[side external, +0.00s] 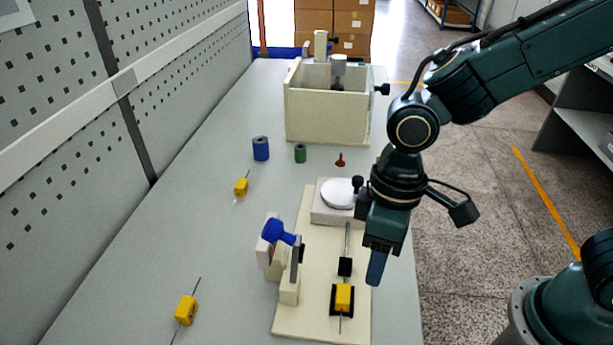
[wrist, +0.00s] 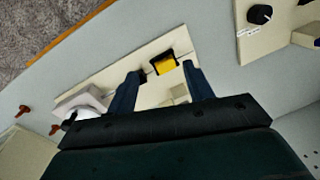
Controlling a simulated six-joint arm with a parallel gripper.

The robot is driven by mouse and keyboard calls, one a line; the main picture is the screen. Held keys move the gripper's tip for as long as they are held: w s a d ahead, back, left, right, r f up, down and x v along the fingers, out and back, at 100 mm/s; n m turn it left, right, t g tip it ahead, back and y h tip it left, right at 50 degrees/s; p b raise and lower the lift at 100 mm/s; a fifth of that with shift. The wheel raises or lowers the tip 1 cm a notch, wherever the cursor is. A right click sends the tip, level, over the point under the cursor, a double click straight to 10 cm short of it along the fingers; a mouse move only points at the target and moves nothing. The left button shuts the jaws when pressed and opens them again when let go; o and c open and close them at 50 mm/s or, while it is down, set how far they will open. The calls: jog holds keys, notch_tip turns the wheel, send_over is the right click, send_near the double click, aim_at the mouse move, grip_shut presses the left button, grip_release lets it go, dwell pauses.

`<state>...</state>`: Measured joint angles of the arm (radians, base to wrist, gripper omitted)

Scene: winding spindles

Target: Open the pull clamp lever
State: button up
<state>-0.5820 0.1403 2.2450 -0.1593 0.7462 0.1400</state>
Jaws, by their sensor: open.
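A cream fixture board (side external: 318,322) lies on the bench. It carries a blue handle (side external: 278,232) on an upright bracket at left, and a rod with a black block (side external: 345,267) and a yellow block (side external: 343,297) at right. At its back is a white disc (side external: 338,193) with a small black knob (side external: 358,184) beside it. I cannot tell for sure which part is the pull clamp lever. My gripper (side external: 377,268) is open and empty above the board's right side, pointing down. In the wrist view, the yellow block (wrist: 165,64) shows beyond and between my fingers (wrist: 162,90).
A cream open box (side external: 327,120) with a black side knob (side external: 381,90) stands at the back. Blue (side external: 261,148) and green (side external: 300,153) cylinders and a red peg (side external: 340,160) stand before it. Yellow pieces on rods (side external: 241,186) (side external: 186,309) lie left. A perforated wall bounds the left.

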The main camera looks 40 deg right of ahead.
notch_tip(320, 180, up, 8)
jog(key=d, duration=0.1)
jog(key=s+d+r+m+t, duration=0.1)
jog(key=d+r+m+t, duration=0.1)
jog(key=d, duration=0.4)
jog(key=s+d+r+m+t, duration=0.1)
jog(key=d+r+m+t, duration=0.1)
jog(key=d, duration=0.5)
jog(key=shift+s+d+r, duration=0.15)
jog(key=shift+s+r, duration=0.15)
jog(key=shift+r, duration=0.1)
jog(key=shift+s+d, duration=0.1)
dwell(0.3)
jog(key=s+d+m+t+h, duration=0.1)
jog(key=s+d+m+t, duration=0.1)
jog(key=s+d, duration=0.2)
jog(key=shift+d+r, duration=0.15)
jog(key=shift+d, duration=0.65)
